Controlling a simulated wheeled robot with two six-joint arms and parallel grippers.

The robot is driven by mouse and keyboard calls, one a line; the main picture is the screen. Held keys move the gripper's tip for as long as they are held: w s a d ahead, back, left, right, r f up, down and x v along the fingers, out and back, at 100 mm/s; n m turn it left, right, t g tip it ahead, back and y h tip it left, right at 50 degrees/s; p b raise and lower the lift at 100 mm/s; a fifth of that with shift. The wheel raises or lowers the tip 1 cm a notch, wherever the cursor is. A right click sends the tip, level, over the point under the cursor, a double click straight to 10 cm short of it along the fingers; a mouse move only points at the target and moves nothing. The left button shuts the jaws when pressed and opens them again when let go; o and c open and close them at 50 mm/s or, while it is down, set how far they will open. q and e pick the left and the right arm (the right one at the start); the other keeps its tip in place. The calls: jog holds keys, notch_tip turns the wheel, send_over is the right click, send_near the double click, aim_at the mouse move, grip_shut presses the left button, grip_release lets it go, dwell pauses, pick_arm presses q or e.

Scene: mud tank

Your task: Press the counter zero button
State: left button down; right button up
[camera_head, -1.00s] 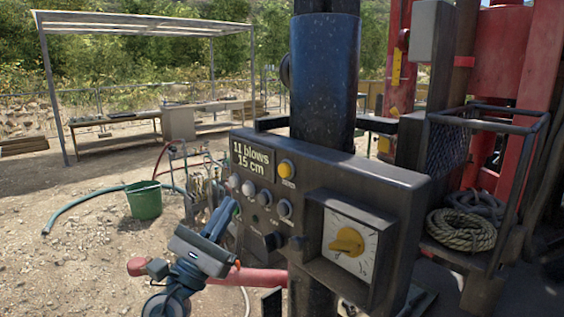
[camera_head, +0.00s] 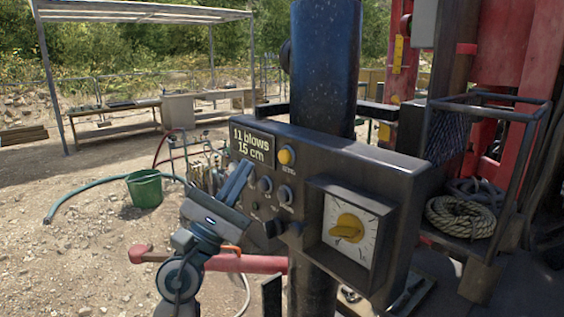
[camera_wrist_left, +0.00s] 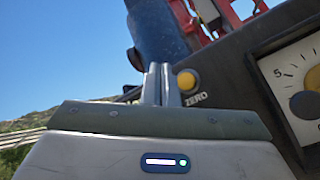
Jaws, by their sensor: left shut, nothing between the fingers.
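The yellow counter zero button (camera_head: 286,156) sits on the dark control box (camera_head: 330,146), right of a display reading "11 blows 15 cm" (camera_head: 253,146). In the left wrist view the yellow button (camera_wrist_left: 188,80) has the label "ZERO" under it. My left gripper (camera_head: 246,168) is shut and empty, in front of the box's left part, below the display and left of the button. In the left wrist view its fingertips (camera_wrist_left: 161,68) appear just left of the button; I cannot tell the gap. My right gripper is not in view.
Small knobs (camera_head: 265,185) sit below the button. A dial with a yellow pointer (camera_head: 346,228) is at the box's right. A thick dark post (camera_head: 323,75) rises behind the box. A green bucket (camera_head: 145,189) and hose are on the ground to the left.

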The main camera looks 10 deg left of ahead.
aim_at(281, 152)
pick_arm(q)
jog(key=shift+w+d+b, duration=0.35)
jog(key=shift+w+d, duration=0.45)
jog(key=shift+w, duration=0.25)
jog(key=shift+w+d+b, duration=0.35)
jog(key=shift+w+d, duration=0.45)
jog(key=shift+w, duration=0.2)
dwell(0.5)
jog(key=shift+w+d, duration=0.3)
jog(key=shift+w, duration=0.05)
jog(key=shift+w+d+b, duration=0.3)
jog(key=shift+w+b, duration=0.1)
dwell(0.9)
jog(key=shift+s+a, duration=0.1)
jog(key=shift+s+a+p, duration=0.4)
jog(key=shift+s+a, duration=0.1)
jog(key=shift+s, duration=0.2)
